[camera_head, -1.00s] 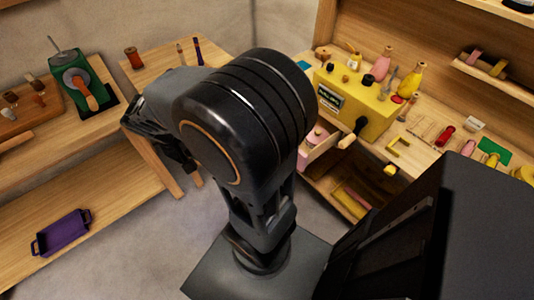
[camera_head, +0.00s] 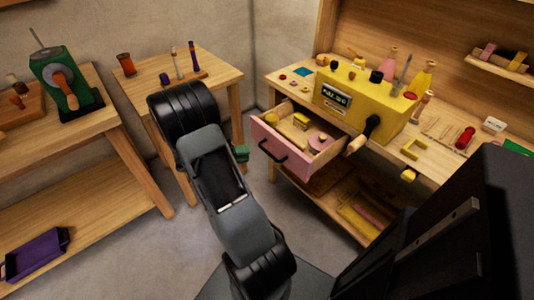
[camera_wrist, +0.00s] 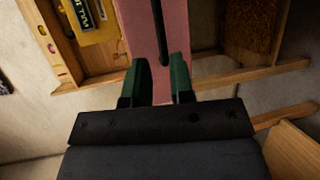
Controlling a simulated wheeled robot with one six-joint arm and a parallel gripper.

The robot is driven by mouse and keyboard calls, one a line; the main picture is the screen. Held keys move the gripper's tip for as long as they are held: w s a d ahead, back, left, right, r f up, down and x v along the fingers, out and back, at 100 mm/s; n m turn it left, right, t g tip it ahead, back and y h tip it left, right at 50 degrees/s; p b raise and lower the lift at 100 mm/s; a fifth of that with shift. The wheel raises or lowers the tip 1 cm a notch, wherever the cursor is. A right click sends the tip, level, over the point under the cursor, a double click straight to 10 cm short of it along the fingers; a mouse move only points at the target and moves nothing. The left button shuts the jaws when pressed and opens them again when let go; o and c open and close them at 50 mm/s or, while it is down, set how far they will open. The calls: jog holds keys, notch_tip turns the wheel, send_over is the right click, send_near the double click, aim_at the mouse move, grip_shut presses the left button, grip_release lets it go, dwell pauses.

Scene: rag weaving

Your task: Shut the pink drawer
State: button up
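The pink drawer (camera_head: 294,164) stands pulled out from the wooden bench at right. Its front has a black handle (camera_head: 272,152), and a pink round piece and yellow items lie inside. My gripper (camera_head: 241,153) is just left of the drawer front, with green fingertips; the arm hides part of it. In the wrist view my gripper (camera_wrist: 159,62) has its two green fingers apart with nothing between them. The pink drawer front (camera_wrist: 180,28) and the black handle (camera_wrist: 160,35) lie ahead of the fingers. Whether the fingertips touch the front I cannot tell.
A yellow machine (camera_head: 365,105) with a black crank stands on the bench (camera_head: 300,75) above the drawer. An open lower shelf (camera_head: 350,215) holds pink and yellow items. A small table (camera_head: 220,75) stands left of the drawer. Bare floor lies in front.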

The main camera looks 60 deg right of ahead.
aim_at(267, 151)
jog(key=x, duration=0.8)
jog(key=shift+s+d+b, duration=0.2)
jog(key=shift+s+b, duration=0.05)
jog(key=shift+b, duration=0.05)
jog(key=shift+c, duration=0.3)
grip_shut()
